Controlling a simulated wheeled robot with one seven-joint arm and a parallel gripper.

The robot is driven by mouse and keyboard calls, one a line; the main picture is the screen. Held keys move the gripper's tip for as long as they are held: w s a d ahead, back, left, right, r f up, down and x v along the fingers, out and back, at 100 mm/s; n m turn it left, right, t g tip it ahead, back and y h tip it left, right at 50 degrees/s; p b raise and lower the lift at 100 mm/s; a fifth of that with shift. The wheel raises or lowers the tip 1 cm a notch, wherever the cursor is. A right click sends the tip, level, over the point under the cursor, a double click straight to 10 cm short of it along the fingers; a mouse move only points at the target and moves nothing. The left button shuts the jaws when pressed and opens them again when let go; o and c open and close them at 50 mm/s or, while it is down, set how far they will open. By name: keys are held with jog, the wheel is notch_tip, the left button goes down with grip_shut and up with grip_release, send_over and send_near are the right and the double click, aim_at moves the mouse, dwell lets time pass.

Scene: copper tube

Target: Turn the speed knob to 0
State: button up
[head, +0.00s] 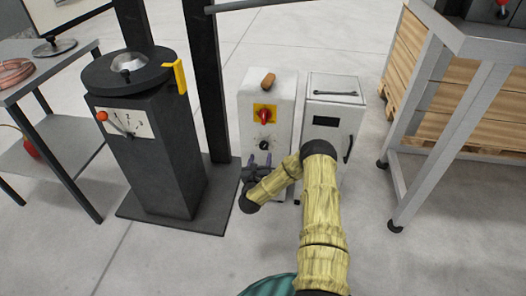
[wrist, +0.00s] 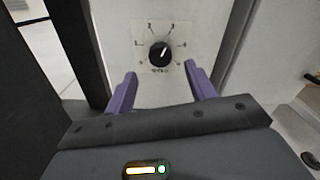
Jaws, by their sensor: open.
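The speed knob (wrist: 160,53) is a round black dial with a white pointer mark, set on a pale numbered plate. It shows in the wrist view at top centre, with its pointer up and slightly right, between the 2 and 3 marks as far as I can tell. In the head view the knob (head: 264,145) is on the front of a white cabinet (head: 284,82), below a red switch on a yellow plate. My gripper (wrist: 160,69) is open and empty, with its purple fingers either side of and below the knob, apart from it. The gripper (head: 257,160) is just below the knob in the head view.
A second white box (head: 331,111) with a handle stands right of the cabinet. A dark pedestal (head: 149,165) with a red-tipped lever and a post (head: 205,80) stand left. A metal table frame (head: 440,150) is at the right. Floor in front is clear.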

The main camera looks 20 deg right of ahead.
aim_at(263, 147)
jog(key=b+x, duration=0.2)
jog(key=x, duration=0.5)
jog(key=c, duration=1)
